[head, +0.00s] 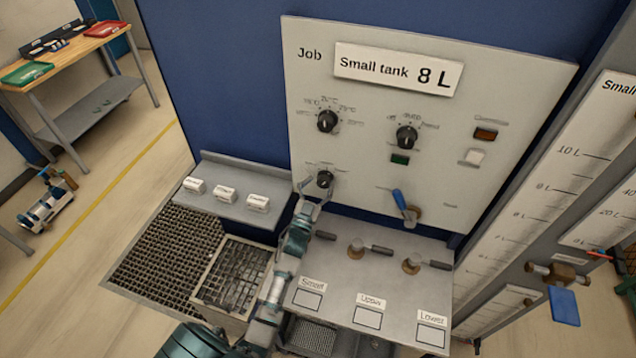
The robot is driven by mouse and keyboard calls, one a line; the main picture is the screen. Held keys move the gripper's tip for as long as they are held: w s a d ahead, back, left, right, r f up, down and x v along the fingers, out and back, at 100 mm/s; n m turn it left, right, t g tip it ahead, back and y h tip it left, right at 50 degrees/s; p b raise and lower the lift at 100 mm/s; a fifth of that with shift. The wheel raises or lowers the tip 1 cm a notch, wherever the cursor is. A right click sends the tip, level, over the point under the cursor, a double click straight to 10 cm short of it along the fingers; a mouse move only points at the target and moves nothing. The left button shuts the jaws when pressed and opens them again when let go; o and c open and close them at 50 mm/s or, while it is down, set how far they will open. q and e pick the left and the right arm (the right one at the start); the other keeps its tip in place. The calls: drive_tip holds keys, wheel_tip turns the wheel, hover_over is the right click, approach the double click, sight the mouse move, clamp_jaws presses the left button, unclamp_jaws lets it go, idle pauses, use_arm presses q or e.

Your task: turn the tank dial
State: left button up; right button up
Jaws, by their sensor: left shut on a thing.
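The upright grey panel (480,130) carries a sign (398,70) reading "Job Small tank 8 L". A small black dial (325,179) sits at the panel's lower left; its labels are too small to read, and I take it as the tank dial. My left gripper (316,187) reaches up from below and is shut on this dial, its fingers at the knob's lower edge. Two larger black dials, one at upper left (327,121) and one at centre (407,136), stand free above. My right gripper is not in view.
A blue-handled lever (404,206) is right of the held dial. Below, a grey shelf (330,275) bears several valve handles and labelled squares. A ledge (235,207) with white blocks is at left, above floor grating (165,250). Tall scales (560,190) stand at right.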

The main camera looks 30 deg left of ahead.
use_arm(q)
drive_tip(key=shift+d+r, duration=0.1)
drive_tip(key=shift+d, duration=0.15)
drive_tip(key=c, duration=0.4)
drive_tip(key=shift+s+d+r, duration=0.15)
drive_tip(key=shift+d+r, duration=0.05)
drive_tip(key=shift+d, duration=0.2)
drive_tip(key=shift+s+d+r, duration=0.1)
drive_tip(key=shift+d+r, duration=0.1)
drive_tip(key=shift+d, duration=0.2)
drive_tip(key=c, duration=0.6)
drive_tip(key=shift+d, duration=0.15)
drive_tip(key=shift+a, duration=0.3)
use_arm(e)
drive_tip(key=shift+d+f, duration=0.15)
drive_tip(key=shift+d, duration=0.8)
use_arm(q)
drive_tip(key=shift+r, duration=0.1)
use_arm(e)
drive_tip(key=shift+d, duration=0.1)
